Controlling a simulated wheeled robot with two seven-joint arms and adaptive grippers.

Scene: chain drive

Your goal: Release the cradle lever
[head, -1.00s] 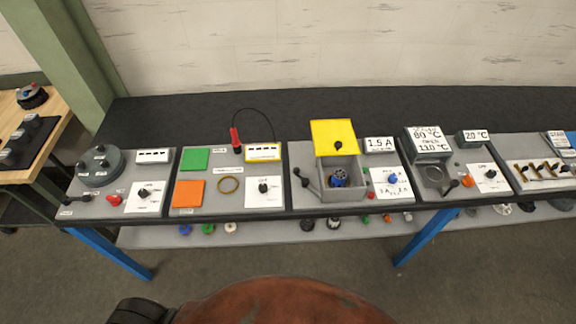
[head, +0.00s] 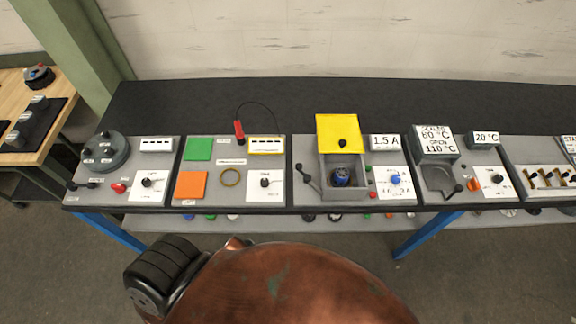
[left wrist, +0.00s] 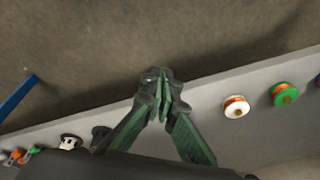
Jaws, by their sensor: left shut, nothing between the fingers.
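A grey open-topped box (head: 345,193) with a raised yellow lid (head: 339,132) stands on a bench panel in the head view. A blue and black part (head: 342,175) sits inside it. A dark lever with a round knob (head: 307,175) is at the box's left side. Another black-knobbed lever (head: 455,190) is on the panel to the right; no label tells me which is the cradle lever. My left gripper (left wrist: 160,88) is shut and empty in the left wrist view, over the lower shelf and floor, apart from the levers. My right gripper is out of view.
The lower shelf (left wrist: 215,110) carries a white-orange spool (left wrist: 236,106) and a green spool (left wrist: 284,94). Bench panels beside the box hold a green pad (head: 198,149), an orange pad (head: 190,185) and dials. The dark back strip (head: 220,100) is mostly clear.

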